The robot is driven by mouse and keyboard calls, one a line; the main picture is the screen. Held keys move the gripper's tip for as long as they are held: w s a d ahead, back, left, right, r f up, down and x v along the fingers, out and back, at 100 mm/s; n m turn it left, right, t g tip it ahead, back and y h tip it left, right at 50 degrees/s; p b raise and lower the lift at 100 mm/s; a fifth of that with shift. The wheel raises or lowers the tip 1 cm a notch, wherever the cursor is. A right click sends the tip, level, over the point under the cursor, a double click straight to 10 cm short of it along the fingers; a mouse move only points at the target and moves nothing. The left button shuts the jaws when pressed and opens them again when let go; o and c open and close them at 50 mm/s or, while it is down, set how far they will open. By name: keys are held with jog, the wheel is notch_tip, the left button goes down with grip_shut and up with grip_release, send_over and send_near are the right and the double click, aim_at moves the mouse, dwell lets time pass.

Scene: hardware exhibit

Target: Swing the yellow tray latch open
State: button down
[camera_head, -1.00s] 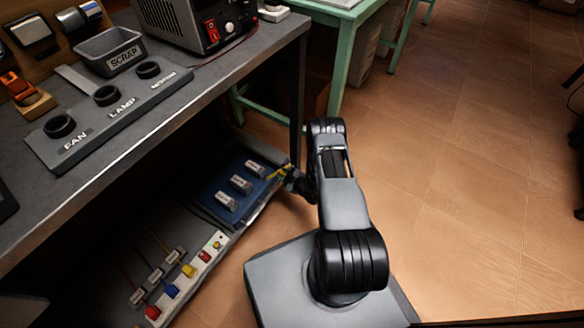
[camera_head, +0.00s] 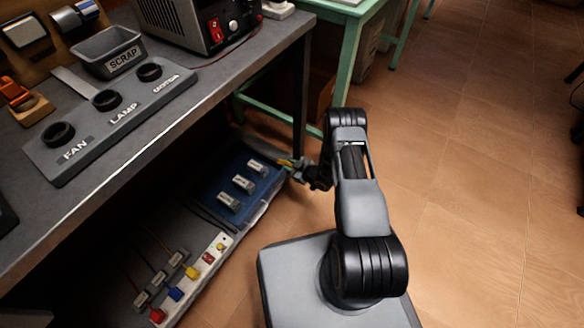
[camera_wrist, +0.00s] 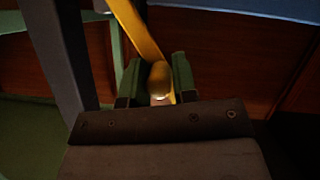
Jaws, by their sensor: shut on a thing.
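The yellow tray latch (camera_head: 284,162) is at the far right corner of the blue tray (camera_head: 222,186), on the low shelf under the workbench. In the wrist view the latch (camera_wrist: 143,32) is a yellow bar running down from the top to a rounded end between my fingers. My gripper (camera_head: 297,168) is at the latch's outer end, reaching in from the right. It also shows in the wrist view (camera_wrist: 158,82), with its green fingers shut on the latch's end. The latch's pivot is too small to make out in the head view.
Several labelled grey blocks (camera_head: 243,183) sit in the tray. A panel with coloured plugs (camera_head: 193,272) lies nearer on the shelf. The dark bench leg (camera_head: 299,95) and the green table frame (camera_head: 343,60) stand close behind my gripper. The floor (camera_head: 450,190) to the right is clear.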

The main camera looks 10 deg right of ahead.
jog(key=shift+w+a+r, duration=0.1)
jog(key=shift+w+r, duration=0.25)
jog(key=shift+r, duration=0.05)
jog(key=c, duration=1.1)
grip_release()
jog(key=shift+c, duration=0.2)
jog(key=shift+o, duration=0.9)
jog(key=shift+s+f, duration=0.15)
jog(key=p+v, duration=0.4)
jog(key=v, duration=1)
